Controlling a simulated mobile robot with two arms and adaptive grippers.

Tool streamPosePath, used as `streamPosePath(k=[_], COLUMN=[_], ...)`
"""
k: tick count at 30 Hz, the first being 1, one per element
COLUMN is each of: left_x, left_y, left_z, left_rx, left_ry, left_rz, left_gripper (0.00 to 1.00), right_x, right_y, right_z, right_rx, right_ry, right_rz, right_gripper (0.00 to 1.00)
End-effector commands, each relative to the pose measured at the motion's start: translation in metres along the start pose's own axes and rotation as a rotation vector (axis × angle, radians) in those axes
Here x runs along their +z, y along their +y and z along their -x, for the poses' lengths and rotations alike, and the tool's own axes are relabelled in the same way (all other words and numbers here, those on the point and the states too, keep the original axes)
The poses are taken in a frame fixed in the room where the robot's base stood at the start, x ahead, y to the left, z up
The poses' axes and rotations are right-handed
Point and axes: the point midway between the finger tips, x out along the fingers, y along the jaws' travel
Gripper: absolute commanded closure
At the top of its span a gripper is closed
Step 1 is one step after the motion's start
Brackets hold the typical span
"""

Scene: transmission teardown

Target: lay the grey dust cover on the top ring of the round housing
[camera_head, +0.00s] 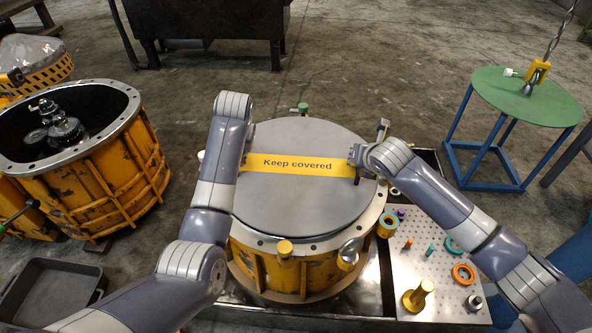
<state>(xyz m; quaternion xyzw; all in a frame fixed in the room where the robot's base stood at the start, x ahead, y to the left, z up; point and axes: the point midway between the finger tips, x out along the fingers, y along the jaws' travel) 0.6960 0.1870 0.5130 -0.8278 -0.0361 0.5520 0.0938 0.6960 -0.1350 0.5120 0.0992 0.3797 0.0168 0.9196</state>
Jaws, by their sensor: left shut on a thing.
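The grey dust cover (300,208) is a wide flat disc with a yellow "Keep covered" band (300,165) across it. It is over the round yellow housing (322,272), and I cannot tell whether it rests on the ring or is just above it. The metal top ring (370,222) shows along the lower right edge. My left gripper (243,161) is at the cover's left side, shut on the cover, its fingers mostly hidden by my wrist. My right gripper (357,176) is at the band's right end; its finger opening is unclear.
A pegboard plate (430,262) with small rings and a yellow post (418,295) is right of the housing. An open yellow housing (95,190) stands at left, above a dark tray (50,290). A green round table (520,98) with a hanging hook (537,75) is at upper right.

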Motion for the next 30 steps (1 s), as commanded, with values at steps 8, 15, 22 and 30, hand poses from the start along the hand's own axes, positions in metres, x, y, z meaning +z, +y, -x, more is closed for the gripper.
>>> streamPosePath(k=[8,15,22,30], left_x=[0.004,0.004,0.004,0.003], left_y=[0.001,0.002,0.002,0.002], left_z=[-0.009,-0.009,-0.009,0.004], left_rx=[-0.002,-0.001,0.0,0.0], left_ry=[-0.001,0.0,0.0,0.003], left_rz=[0.0,0.0,0.0,0.0], left_gripper=[0.76,0.7,0.7,0.7], right_x=[-0.007,-0.007,-0.007,-0.007], right_y=[-0.003,-0.002,-0.002,-0.002], right_z=[-0.007,-0.007,-0.007,-0.007], right_rx=[-0.003,-0.001,0.0,0.0], right_ry=[0.0,0.0,0.0,0.0], right_rz=[0.0,0.0,0.0,0.0], right_gripper=[0.76,0.69,0.69,0.69])
